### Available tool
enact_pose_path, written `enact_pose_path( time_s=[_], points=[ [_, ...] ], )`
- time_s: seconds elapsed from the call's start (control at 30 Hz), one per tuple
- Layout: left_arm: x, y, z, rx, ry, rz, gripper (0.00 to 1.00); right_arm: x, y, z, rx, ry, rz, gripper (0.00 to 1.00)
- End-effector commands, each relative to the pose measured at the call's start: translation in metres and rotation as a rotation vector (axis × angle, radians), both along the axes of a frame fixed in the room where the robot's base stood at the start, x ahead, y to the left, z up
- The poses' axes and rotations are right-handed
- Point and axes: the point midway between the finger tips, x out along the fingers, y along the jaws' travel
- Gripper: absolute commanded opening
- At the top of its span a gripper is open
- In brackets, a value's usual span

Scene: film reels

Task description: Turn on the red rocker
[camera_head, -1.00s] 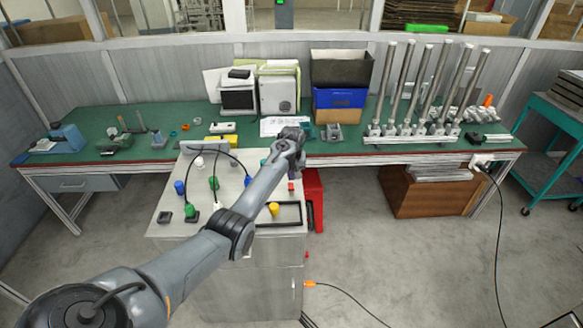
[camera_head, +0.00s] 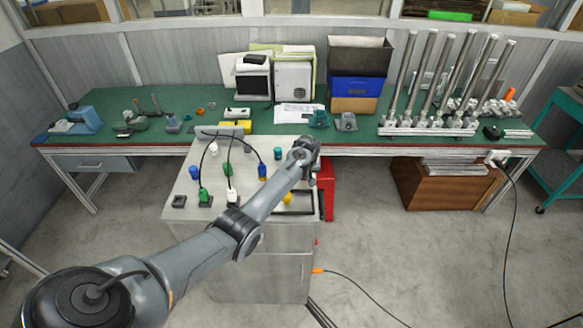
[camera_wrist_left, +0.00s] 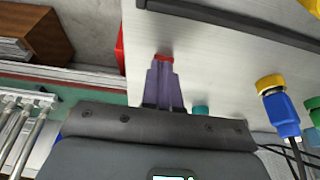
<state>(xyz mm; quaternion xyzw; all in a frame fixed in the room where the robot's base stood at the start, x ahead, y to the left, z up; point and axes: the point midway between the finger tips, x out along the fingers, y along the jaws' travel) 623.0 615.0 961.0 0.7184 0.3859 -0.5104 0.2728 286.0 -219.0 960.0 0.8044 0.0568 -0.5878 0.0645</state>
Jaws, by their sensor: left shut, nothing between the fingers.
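The red rocker (camera_wrist_left: 163,57) shows in the left wrist view as a small red piece on the pale panel top. It lies right at the tips of my left gripper (camera_wrist_left: 161,64), whose fingers are together and partly cover it. I cannot tell whether the tips touch it or which way it is tilted. In the head view, my left gripper (camera_head: 311,170) is over the right part of the cabinet top (camera_head: 213,222), and the arm hides the rocker there. My right gripper is not in view.
Yellow (camera_head: 287,198), blue (camera_head: 262,171), teal (camera_head: 278,153) and green (camera_head: 204,196) parts stand on the cabinet top, with black cables looping among them. A dark tray frame (camera_head: 303,212) lies near its front right. A green workbench (camera_head: 375,140) runs behind.

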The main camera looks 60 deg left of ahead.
Motion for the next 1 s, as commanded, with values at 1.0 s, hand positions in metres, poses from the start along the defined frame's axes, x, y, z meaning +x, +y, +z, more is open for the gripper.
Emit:
enact_pose_path(
  time_s=[1.0],
  points=[
    [0.008,0.013,0.007,0.003,-0.002,0.002,0.00,0.000,0.002,-0.012,0.008,-0.002,-0.005,0.43]
  ],
)
